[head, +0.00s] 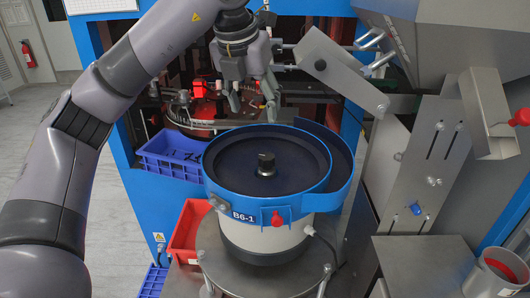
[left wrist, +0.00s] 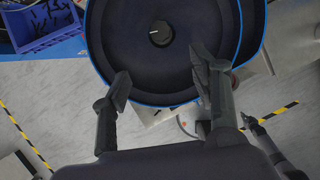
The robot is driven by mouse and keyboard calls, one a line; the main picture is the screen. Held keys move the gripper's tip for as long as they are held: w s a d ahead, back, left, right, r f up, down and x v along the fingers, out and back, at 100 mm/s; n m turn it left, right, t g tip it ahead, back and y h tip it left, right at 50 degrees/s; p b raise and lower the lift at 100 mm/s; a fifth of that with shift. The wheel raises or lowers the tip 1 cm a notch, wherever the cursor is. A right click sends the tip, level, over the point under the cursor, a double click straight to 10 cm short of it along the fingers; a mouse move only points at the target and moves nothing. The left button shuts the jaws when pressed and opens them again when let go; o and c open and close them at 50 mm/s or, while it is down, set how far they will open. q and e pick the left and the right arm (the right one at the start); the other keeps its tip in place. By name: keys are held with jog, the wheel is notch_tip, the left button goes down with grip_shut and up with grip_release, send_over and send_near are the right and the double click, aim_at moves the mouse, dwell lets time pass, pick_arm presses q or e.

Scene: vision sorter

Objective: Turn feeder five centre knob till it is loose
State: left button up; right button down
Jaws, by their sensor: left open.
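The round feeder bowl (head: 222,146) has a blue rim, a dark inside and a label reading B6-1. Its black centre knob (head: 265,164) stands upright in the middle of the bowl. In the left wrist view the knob (left wrist: 160,33) shows a pale pointer mark on its top. My left gripper (head: 251,108) is open and empty, above the far side of the bowl and apart from the knob. In the left wrist view its two fingers (left wrist: 160,68) are spread, with the knob beyond the tips.
A blue bin (head: 168,158) with dark parts stands left of the bowl, and a red bin (head: 187,232) lies lower left. A slanted metal plate (head: 340,72) hangs behind the bowl at right. A grey metal chute (head: 490,112) stands further right.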

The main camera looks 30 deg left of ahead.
aim_at(266, 157)
pick_arm(q)
jog(key=p+x, duration=0.4)
jog(key=x, duration=1.3)
jog(key=shift+w+f, duration=0.15)
jog(key=shift+f, duration=0.05)
jog(key=c, duration=1.1)
jog(key=shift+d+f+n+b, duration=0.1)
jog(key=shift+f+n+b, duration=0.1)
jog(key=shift+n+b, duration=0.5)
jog(key=shift+c, duration=0.2)
jog(key=shift+r+y+b, duration=0.1)
jog(key=shift+y+b, duration=0.2)
jog(key=shift+b, duration=0.05)
jog(key=shift+r, duration=0.15)
jog(key=shift+c, duration=0.2)
jog(key=o, duration=1.2)
